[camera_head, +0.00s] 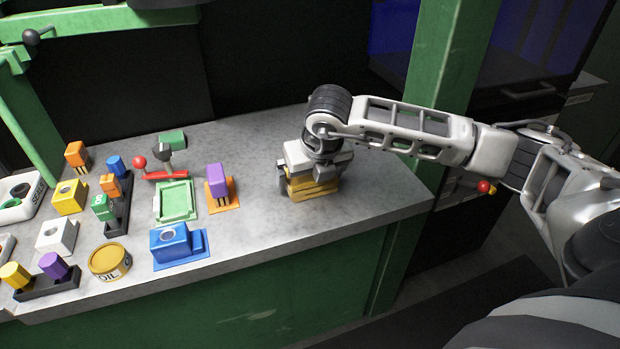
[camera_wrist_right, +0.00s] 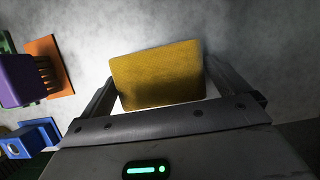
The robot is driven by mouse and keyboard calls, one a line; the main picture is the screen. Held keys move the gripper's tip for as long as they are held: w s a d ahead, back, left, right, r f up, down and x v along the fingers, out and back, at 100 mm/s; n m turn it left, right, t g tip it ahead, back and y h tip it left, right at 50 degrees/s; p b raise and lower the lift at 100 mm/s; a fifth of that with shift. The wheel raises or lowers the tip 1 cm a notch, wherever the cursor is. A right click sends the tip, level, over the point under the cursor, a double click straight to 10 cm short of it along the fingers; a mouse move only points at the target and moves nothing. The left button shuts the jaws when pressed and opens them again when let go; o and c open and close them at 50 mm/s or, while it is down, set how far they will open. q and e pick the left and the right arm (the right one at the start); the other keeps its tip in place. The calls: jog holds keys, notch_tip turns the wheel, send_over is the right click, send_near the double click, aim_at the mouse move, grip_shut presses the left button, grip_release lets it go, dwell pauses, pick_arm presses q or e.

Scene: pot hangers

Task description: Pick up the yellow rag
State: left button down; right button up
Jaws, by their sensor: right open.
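The yellow rag (camera_head: 312,187) lies as a folded block on the grey workbench, right of the purple brush, in the head view. In the right wrist view the yellow rag (camera_wrist_right: 158,76) shows as a slightly turned rectangle between the two fingers. My right gripper (camera_head: 310,186) is above and around the rag, pointing down. In the right wrist view my right gripper (camera_wrist_right: 165,92) is open, with a finger on each side of the rag and a gap at least on the right. My left gripper is not in view.
A purple brush (camera_head: 217,176) on an orange plate and a blue block (camera_head: 170,240) stand to the left.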

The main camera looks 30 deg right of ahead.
jog(key=c, duration=0.7)
jog(key=shift+r, duration=0.2)
jog(key=shift+r, duration=0.25)
notch_tip(320, 180, up, 2)
jog(key=shift+r+b, duration=0.1)
jog(key=shift+b, duration=0.25)
jog(key=s+a+r, duration=0.5)
jog(key=s+r, duration=0.5)
jog(key=s, duration=0.3)
jog(key=shift+b, duration=0.4)
jog(key=shift+s, duration=0.1)
